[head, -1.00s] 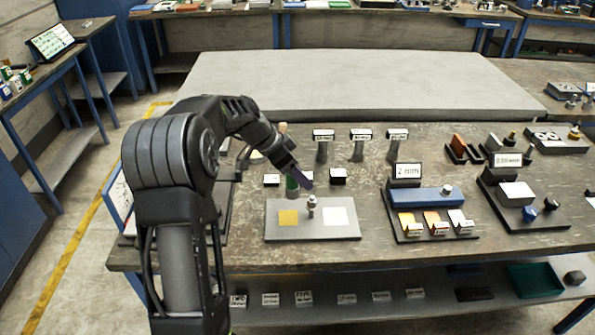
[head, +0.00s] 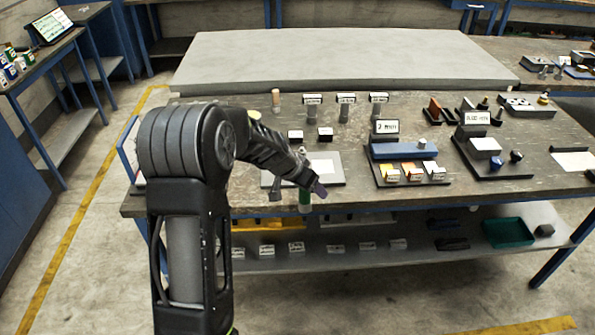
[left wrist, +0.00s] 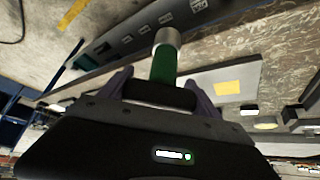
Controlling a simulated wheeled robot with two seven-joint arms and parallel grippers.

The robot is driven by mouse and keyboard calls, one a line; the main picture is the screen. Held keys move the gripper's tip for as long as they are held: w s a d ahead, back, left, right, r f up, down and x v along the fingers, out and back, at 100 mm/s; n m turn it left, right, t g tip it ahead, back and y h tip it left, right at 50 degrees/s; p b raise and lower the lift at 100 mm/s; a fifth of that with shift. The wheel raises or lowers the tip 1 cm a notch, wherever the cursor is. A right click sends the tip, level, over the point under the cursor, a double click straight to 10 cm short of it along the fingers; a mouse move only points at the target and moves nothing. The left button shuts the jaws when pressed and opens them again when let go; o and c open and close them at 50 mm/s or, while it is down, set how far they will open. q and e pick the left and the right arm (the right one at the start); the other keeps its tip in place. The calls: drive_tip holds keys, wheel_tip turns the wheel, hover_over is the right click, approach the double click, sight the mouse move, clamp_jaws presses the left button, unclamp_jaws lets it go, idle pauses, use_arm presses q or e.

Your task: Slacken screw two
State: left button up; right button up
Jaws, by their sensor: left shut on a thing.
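My left gripper (head: 316,188) is shut on a green cylindrical handle (head: 305,199), held over the front edge of the bench. In the left wrist view the green handle (left wrist: 162,68) has a silver end (left wrist: 168,37) and sits between the fingers of the gripper (left wrist: 160,88). A grey plate (head: 341,181) with a white square (head: 322,166) lies just behind the gripper. My arm hides its left part; the wrist view shows its yellow square (left wrist: 229,87). Which part is screw two cannot be told. My right gripper is not in view.
Several labelled blocks and posts (head: 345,110) stand behind the plate. A blue block (head: 404,150) with a sign (head: 385,128) and a dark fixture (head: 487,145) stand to the right. A shelf with a green bin (head: 508,232) runs below. The floor in front is clear.

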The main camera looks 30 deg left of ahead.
use_arm(q)
drive_tip(key=s+d+f, duration=0.4)
drive_tip(key=s+d, duration=0.1)
drive_tip(key=d, duration=0.4)
drive_tip(key=s+d+f+n+y, duration=0.1)
drive_tip(key=s+d+f, duration=0.3)
drive_tip(key=d, duration=0.5)
drive_tip(key=shift+s+d, duration=0.2)
drive_tip(key=shift+s, duration=0.45)
drive_tip(key=shift+d+f, duration=0.1)
